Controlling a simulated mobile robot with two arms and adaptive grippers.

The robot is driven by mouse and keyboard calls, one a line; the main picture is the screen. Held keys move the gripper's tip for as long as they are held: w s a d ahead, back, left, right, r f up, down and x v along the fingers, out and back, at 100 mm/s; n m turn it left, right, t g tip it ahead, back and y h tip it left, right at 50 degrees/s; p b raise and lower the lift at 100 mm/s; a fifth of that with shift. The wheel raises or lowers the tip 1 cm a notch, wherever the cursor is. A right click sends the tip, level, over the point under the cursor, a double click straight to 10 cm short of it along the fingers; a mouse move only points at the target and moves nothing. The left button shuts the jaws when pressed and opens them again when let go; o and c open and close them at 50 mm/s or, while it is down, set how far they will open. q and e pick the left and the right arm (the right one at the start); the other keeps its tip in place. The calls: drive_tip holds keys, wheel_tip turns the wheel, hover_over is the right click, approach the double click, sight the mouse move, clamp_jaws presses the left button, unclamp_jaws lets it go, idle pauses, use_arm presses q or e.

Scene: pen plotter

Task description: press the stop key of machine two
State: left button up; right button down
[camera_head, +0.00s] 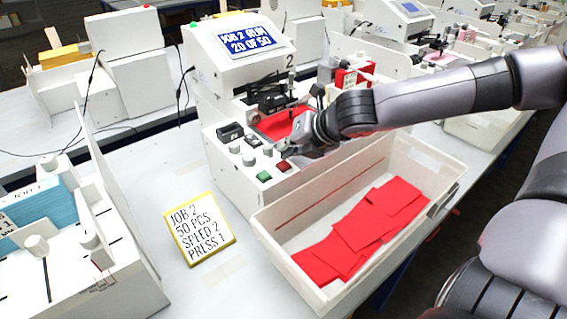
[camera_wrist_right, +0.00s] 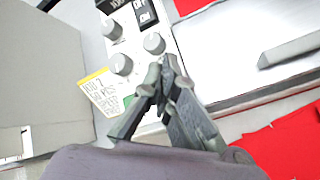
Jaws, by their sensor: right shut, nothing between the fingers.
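Machine two (camera_head: 222,95) is a white machine marked 2, and its display (camera_head: 247,40) reads "JOB 2 RUN 20 OF 50". Its front panel has a green key (camera_head: 264,177) and a red key (camera_head: 284,166), with grey knobs behind them. I cannot read a label on either key. My right gripper (camera_head: 291,150) is shut and empty, low over the panel just behind and above the red key. I cannot tell whether it touches anything. In the right wrist view the shut fingers (camera_wrist_right: 163,70) cover the red key; part of the green key (camera_wrist_right: 128,100) shows beside them. My left gripper is not in view.
A white bin (camera_head: 440,168) with red sheets (camera_head: 370,228) stands at the machine's front right. A yellow-edged card (camera_head: 199,229) reading "JOB 2 50 PCS SPEED 2 PRESS 1" lies on the table. Another machine with blue sheets (camera_head: 45,212) stands at left.

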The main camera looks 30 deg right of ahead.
sight(287, 162)
drive_tip(key=shift+f, duration=0.1)
drive_tip(key=shift+f, duration=0.35)
drive_tip(key=shift+f+b, duration=0.45)
drive_tip(key=shift+b, duration=0.05)
idle(0.6)
idle(0.4)
drive_tip(key=shift+r+p, duration=0.9)
drive_tip(key=shift+p, duration=0.05)
wheel_tip(287, 162, up, 5)
drive_tip(key=p, duration=0.5)
idle(0.4)
